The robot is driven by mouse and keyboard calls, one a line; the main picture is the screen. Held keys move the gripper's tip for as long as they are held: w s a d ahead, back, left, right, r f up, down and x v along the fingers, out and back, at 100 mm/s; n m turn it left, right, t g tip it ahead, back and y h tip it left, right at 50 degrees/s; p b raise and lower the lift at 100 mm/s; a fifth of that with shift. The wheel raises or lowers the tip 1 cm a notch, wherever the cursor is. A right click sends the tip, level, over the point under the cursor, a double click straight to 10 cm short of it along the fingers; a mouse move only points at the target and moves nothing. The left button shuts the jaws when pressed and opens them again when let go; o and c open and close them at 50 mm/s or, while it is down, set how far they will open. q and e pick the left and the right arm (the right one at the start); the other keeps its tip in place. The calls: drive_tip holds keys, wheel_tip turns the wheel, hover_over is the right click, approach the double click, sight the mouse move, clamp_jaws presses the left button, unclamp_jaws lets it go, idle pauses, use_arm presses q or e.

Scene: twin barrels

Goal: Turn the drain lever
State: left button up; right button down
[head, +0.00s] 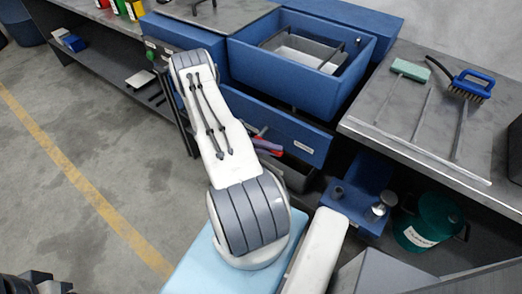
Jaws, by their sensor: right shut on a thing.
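A red handle (267,147), which looks like the drain lever, shows just below the blue basin (252,68), beside my raised white and grey arm. My right gripper (262,135) is mostly hidden behind that arm; only small dark parts show near the handle. It is shut, and the red handle is the only thing seen at its jaws, though the contact itself is hidden. At the bottom left edge a dark, cut-off shape (35,284) may be my left gripper; its jaws cannot be made out.
A brush with a blue handle (474,83) and a green-headed tool (410,70) lie on the right grey counter (385,85). A green bucket (430,218) and a blue bin (357,190) stand below. Open floor with a yellow line (85,185) lies left.

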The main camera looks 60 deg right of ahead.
drive_tip(key=shift+s+d+r+n+g, duration=0.15)
drive_tip(key=shift+r+n+g, duration=0.15)
drive_tip(key=shift+g, duration=0.2)
drive_tip(key=shift+h+b, duration=0.3)
drive_tip(key=shift+r, duration=0.1)
drive_tip(key=c, duration=0.7)
unclamp_jaws()
drive_tip(key=b+v, duration=0.2)
drive_tip(key=v, duration=0.8)
drive_tip(key=shift+w, duration=0.4)
